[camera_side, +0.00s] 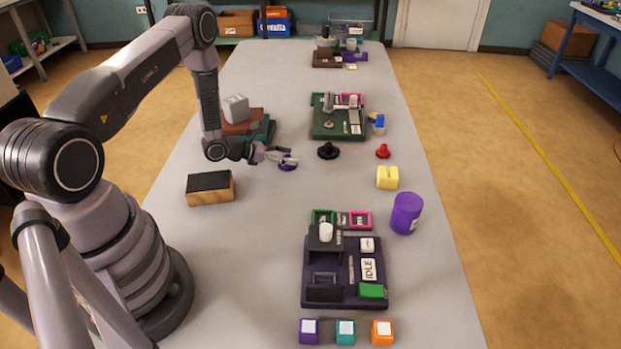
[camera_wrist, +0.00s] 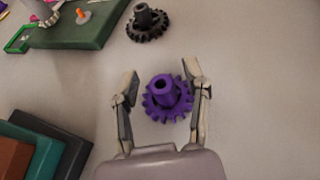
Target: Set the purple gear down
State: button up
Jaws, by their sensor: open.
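The purple gear (camera_wrist: 167,98) lies flat on the grey table with its hub upward. My gripper (camera_wrist: 163,82) is open, with one finger on each side of the gear in the wrist view. The right finger is very close to the gear's teeth; I cannot tell whether it touches. A gap shows between the left finger and the gear. In the side view, my gripper (camera_side: 290,160) is low over the table and the purple gear (camera_side: 288,167) is partly hidden by the fingers.
A black gear (camera_wrist: 147,23) stands just beyond my gripper. A green board (camera_side: 325,132) with small parts is farther back. Stacked teal and brown blocks (camera_wrist: 38,150) are to the left. A red part (camera_side: 383,151) and a yellow block (camera_side: 387,178) are to the right.

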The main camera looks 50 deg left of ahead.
jog(key=v, duration=1.1)
jog(key=shift+s+a+r, duration=0.1)
jog(key=shift+s+a, duration=0.1)
jog(key=w+d+r+m+g+h, duration=0.1)
jog(key=d+r+m+g+h, duration=0.1)
jog(key=d+r+m, duration=0.3)
jog(key=d+r+m+g+h, duration=0.1)
jog(key=d+r+m+h, duration=0.2)
jog(key=r, duration=0.5)
jog(key=s+d+r+m+g, duration=0.6)
jog(key=d+r+m, duration=0.3)
jog(key=r+m, duration=0.15)
jog(key=s+r+m+t+y, duration=0.1)
jog(key=s+r+m+y, duration=0.4)
jog(key=s, duration=0.3)
jog(key=s+a+r+m+t+y, duration=0.1)
jog(key=s+r+m+y, duration=0.4)
jog(key=s+m, duration=0.3)
jog(key=shift+s+r, duration=0.15)
jog(key=shift+r, duration=0.75)
